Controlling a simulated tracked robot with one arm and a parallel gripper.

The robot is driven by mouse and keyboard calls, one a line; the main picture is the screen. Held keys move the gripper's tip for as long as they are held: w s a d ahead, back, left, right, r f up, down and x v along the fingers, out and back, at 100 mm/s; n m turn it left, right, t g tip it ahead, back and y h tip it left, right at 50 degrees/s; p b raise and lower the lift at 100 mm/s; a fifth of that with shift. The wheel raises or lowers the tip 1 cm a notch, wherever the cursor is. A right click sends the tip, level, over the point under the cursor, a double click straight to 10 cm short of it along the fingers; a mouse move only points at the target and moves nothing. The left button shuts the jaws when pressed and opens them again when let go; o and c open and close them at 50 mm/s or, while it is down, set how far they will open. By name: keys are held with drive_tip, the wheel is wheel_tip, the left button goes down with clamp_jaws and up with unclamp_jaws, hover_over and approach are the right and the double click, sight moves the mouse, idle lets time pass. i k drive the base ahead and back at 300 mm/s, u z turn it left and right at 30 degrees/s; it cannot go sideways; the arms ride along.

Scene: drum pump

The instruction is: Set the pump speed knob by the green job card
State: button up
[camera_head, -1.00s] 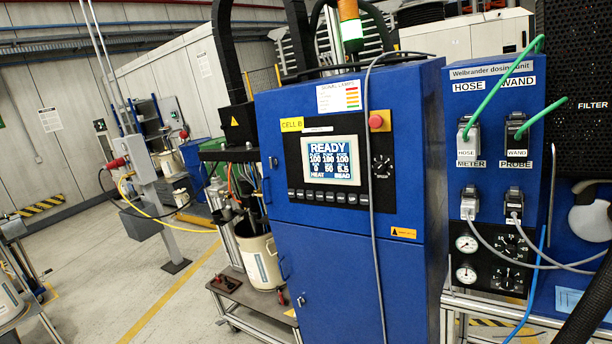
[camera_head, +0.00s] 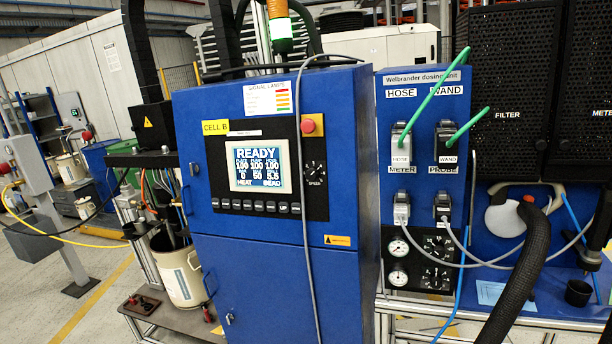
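A black knob with a white scale, labelled SPEED (camera_head: 315,170), is on the black panel of the blue cabinet, right of the screen. Its exact setting is too small to read. The screen (camera_head: 258,170) shows READY, with rows of numbers and the words HEAT and BEAD. I cannot make out a green job card in this view. A white card headed SIGNAL LAMPS (camera_head: 268,98) and a yellow CELL B label (camera_head: 215,127) are on the cabinet. My gripper does not show.
A red button (camera_head: 308,126) sits above the knob. A grey cable (camera_head: 305,230) hangs down the cabinet front, just left of the knob. The dosing unit (camera_head: 425,110) with plugs and dials stands to the right. A drum (camera_head: 178,270) stands at the left.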

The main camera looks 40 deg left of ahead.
sight(312, 174)
drive_tip(key=u, duration=0.05)
drive_tip(key=i, duration=1)
drive_tip(key=z, duration=0.1)
